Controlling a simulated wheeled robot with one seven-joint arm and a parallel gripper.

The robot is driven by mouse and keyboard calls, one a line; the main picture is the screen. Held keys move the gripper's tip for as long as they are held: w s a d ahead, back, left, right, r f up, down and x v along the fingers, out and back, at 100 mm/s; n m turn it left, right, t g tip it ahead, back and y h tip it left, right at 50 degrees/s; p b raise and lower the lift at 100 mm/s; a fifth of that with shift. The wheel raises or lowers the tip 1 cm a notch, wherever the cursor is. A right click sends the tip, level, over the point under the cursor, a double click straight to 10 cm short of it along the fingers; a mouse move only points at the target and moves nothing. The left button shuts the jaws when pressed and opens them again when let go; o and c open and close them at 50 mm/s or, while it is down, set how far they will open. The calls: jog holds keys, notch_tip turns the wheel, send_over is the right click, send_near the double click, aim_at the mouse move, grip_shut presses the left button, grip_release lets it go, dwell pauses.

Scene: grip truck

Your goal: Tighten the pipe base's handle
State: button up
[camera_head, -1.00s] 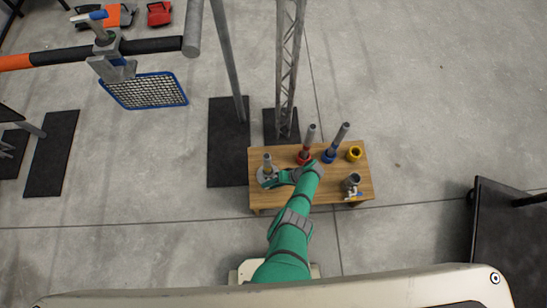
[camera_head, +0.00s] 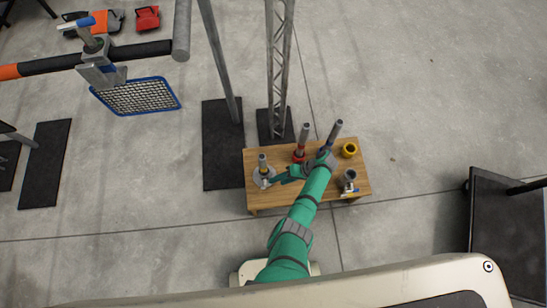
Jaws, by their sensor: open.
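A grey round pipe base (camera_head: 258,181) with a short upright pipe (camera_head: 262,162) stands at the left end of the wooden table. My gripper (camera_head: 272,181) is open, just right of the upright pipe and low over the base's right side. Its fingers point left toward the base. Whether they touch the base or its handle is too small to tell. The handle itself cannot be made out clearly; the fingers may cover it.
A truss post (camera_head: 277,80) rises behind. A dark cart (camera_head: 500,235) stands at the right.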

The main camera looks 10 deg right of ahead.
jog(key=shift+v, duration=1.15)
